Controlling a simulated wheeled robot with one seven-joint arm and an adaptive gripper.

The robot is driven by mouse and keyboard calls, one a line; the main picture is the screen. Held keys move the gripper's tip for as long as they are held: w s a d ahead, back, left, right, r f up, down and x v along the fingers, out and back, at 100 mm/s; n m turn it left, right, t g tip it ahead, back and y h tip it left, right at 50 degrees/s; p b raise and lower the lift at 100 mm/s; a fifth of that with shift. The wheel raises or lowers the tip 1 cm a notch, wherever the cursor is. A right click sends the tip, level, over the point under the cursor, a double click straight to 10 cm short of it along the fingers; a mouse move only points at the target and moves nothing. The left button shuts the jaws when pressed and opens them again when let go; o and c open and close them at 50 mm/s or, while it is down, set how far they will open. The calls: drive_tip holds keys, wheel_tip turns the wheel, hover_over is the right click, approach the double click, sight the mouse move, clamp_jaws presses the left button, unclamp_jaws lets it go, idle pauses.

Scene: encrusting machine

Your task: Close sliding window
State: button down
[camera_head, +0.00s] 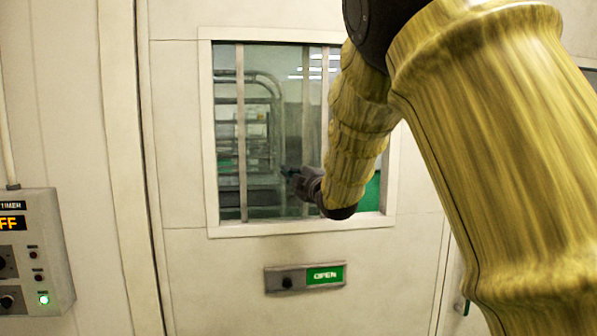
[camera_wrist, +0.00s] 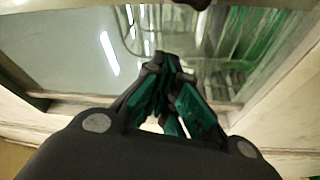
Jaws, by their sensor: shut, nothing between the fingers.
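The sliding window (camera_head: 228,140) is set in a pale frame in the white wall panel in the head view. Vertical bars (camera_head: 241,130) cross it at the left and near the middle, and clear glass shows between them. My gripper (camera_head: 287,171) is in front of the window, close to the middle bars, its fingers pointing left. My arm hides the window's right part. In the wrist view, my gripper (camera_wrist: 168,62) has its dark and teal fingers together and empty. The window glass (camera_wrist: 75,55) fills the view beyond them. I cannot tell whether the fingertips touch the window, or how far it is open.
Below the window is a plate with a dark knob and a green OPEN label (camera_head: 325,275). A grey control box (camera_head: 32,255) with a lit green button is at the lower left. Metal racks (camera_head: 262,120) show behind the glass. The wall left of the window is clear.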

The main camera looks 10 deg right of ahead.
drive_tip(key=d, duration=0.1)
drive_tip(key=d+f+p, duration=0.1)
drive_tip(key=d+p, duration=0.1)
drive_tip(key=shift+w+d+f, duration=0.15)
drive_tip(key=shift+w+d, duration=0.1)
drive_tip(key=shift+w, duration=0.05)
idle(0.3)
